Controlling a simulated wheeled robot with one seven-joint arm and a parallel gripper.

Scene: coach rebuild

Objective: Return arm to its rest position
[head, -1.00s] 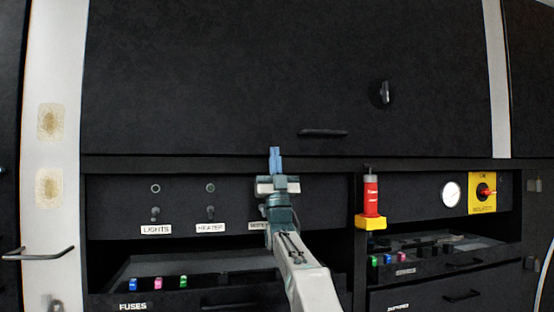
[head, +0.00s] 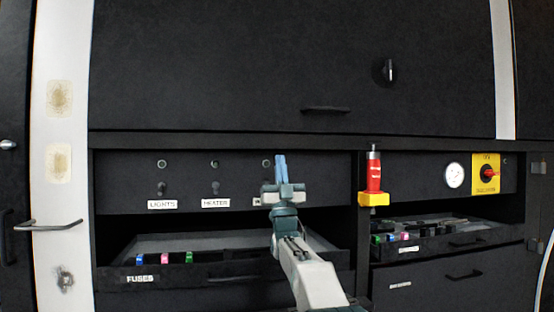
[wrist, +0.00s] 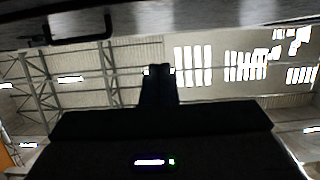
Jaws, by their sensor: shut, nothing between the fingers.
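My gripper (head: 281,168) is raised in front of the cabinet's control panel in the head view, its blue fingers together and pointing up. It is empty. It partly covers a third switch and its label, to the right of the HEATER switch (head: 215,188). In the wrist view my gripper's fingers (wrist: 158,72) show as a dark shape, with a roof and bright windows beyond.
An open FUSES drawer (head: 220,257) with coloured fuses juts out at lower left. Another open drawer (head: 440,243) is at right. A red and yellow device (head: 373,185) stands right of my gripper. A handle (head: 48,225) sticks out at far left.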

